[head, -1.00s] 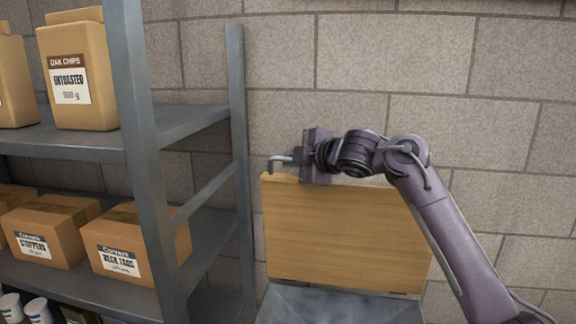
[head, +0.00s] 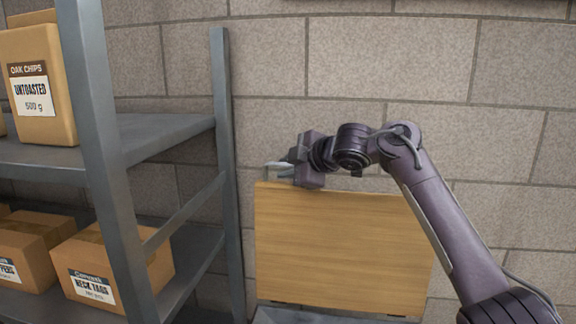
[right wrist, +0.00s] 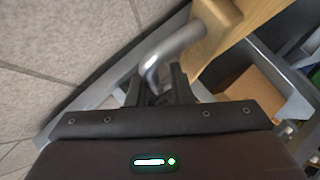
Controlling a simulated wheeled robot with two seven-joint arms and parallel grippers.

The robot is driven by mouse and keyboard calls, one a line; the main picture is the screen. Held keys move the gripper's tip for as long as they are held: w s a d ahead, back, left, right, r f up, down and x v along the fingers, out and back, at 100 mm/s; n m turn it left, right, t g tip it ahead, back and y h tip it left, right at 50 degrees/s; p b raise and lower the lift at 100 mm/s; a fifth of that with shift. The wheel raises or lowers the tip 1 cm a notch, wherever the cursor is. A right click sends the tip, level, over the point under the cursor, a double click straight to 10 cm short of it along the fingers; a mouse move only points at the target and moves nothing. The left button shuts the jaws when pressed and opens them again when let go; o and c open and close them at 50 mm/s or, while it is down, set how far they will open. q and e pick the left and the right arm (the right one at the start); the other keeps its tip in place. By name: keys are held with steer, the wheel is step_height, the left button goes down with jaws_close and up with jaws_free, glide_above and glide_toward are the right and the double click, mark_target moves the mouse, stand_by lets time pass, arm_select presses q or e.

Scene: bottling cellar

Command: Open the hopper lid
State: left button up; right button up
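The hopper lid (head: 345,250) is a light wooden panel standing raised and nearly upright against the block wall. A strip of the grey hopper (head: 300,315) shows below it. A bent metal handle (head: 277,168) is at the lid's upper left corner. It also shows in the right wrist view (right wrist: 178,44), curving from the wooden edge down between the fingers. My right gripper (head: 286,171) is at this corner and appears shut on the handle; its fingers also show in the right wrist view (right wrist: 158,88). My left gripper is not in view.
A grey metal shelf rack (head: 110,165) stands close to the left of the lid, holding an oak chips bag (head: 38,85) and cardboard boxes (head: 115,265). The block wall (head: 380,60) is close behind the lid. The area right of my right arm shows only wall.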

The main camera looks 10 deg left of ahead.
steer(key=shift+o, duration=1.3)
steer(key=shift+w, duration=0.1)
steer(key=shift+d, duration=0.15)
steer(key=b+v, duration=0.4)
steer(key=v, duration=0.3)
steer(key=shift+s+r, duration=0.2)
steer(key=shift+s, duration=0.1)
steer(key=shift+d, duration=0.15)
